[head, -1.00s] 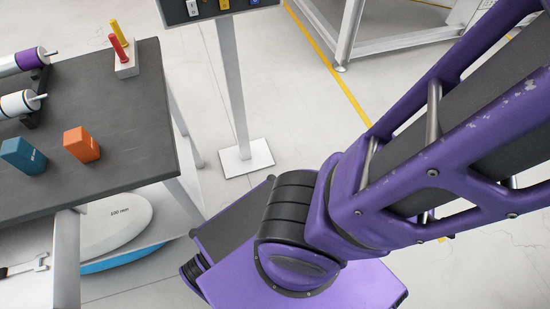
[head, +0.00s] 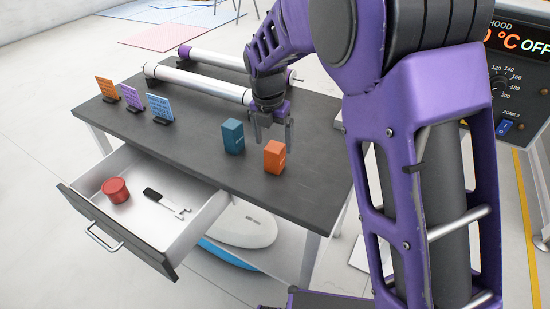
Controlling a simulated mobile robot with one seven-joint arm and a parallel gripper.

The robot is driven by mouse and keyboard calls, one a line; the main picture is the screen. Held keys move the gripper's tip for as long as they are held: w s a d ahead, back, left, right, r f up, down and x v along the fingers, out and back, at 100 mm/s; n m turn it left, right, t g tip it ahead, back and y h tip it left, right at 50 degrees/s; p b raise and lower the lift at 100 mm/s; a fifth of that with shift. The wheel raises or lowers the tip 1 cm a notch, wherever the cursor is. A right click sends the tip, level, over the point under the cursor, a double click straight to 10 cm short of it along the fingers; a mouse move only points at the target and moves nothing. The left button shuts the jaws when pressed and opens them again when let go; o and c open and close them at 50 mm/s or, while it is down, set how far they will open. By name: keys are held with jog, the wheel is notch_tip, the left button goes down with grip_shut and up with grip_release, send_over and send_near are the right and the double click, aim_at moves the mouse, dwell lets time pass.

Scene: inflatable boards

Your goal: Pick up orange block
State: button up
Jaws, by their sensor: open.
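The orange block (head: 274,157) stands upright near the right front corner of the dark table (head: 200,139). A teal block (head: 233,136) stands just to its left. My gripper (head: 273,143) hangs with its fingers pointing down, open, just behind and above the orange block. Nothing shows between its fingers, and I cannot tell the exact gap to the block. The purple arm comes in from the right.
Three cards, orange (head: 107,89), purple (head: 131,97) and blue (head: 160,107), stand on the table's left. Two rollers (head: 200,83) lie at the back. An open drawer (head: 150,205) holds a red container (head: 116,190) and a black-handled tool (head: 166,201). A control panel (head: 515,85) is at the right.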

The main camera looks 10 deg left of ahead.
aim_at(274, 147)
jog(key=f, duration=0.3)
jog(key=f+b, duration=0.1)
jog(key=f, duration=0.1)
jog(key=shift+w+d, duration=0.1)
jog(key=shift+w, duration=0.3)
grip_shut()
jog(key=shift+r, duration=0.1)
